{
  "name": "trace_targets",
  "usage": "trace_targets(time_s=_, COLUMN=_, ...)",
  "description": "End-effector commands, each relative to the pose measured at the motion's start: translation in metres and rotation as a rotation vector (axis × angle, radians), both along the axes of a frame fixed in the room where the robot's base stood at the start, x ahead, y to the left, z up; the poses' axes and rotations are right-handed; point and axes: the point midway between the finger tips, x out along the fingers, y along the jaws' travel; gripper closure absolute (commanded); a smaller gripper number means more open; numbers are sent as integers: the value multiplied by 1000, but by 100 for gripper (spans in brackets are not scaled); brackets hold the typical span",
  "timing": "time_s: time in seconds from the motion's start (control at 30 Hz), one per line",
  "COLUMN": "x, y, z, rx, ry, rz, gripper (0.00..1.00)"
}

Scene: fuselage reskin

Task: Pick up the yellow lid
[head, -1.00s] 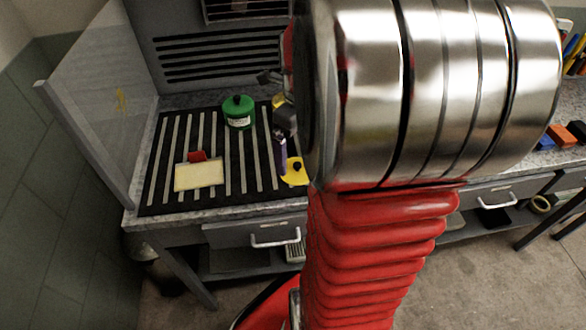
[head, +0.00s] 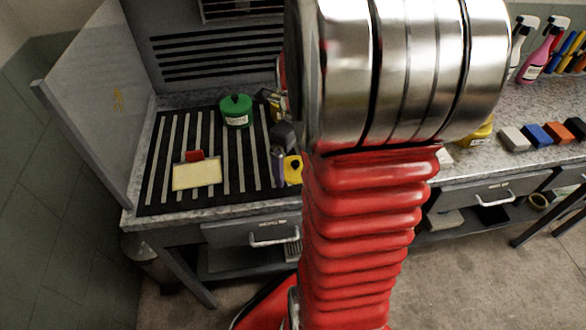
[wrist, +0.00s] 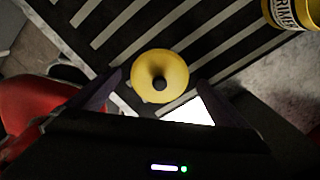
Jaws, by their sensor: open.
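The yellow lid (head: 293,170) lies on the black-and-grey slatted surface, near the bench's front edge, partly hidden by my arm in the head view. In the wrist view the round lid (wrist: 174,66) shows whole, with a black knob at its middle. My gripper (wrist: 158,92) is open and empty. Its two dark purple fingers stand apart on the left and right of the lid in that view. In the head view my gripper (head: 279,168) is just left of the lid; I cannot tell its exact height above it.
A green lidded jar (head: 237,112) stands behind. A cream pad with a red handle (head: 197,174) lies to the left. A yellow container (wrist: 292,12) is at the wrist view's upper right. Coloured blocks (head: 538,135) sit at right.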

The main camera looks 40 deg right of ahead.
Motion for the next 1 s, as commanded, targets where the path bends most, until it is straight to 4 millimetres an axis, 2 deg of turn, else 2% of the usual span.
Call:
trace_targets(time_s=0.33, x=0, y=0, z=0, rx=0, ry=0, rz=1, gripper=2)
trace_targets(time_s=0.9, x=0, y=0, z=0, rx=0, ry=0, rz=1, gripper=42)
trace_targets(time_s=1.0, x=0, y=0, z=0, rx=0, ry=0, rz=1, gripper=46)
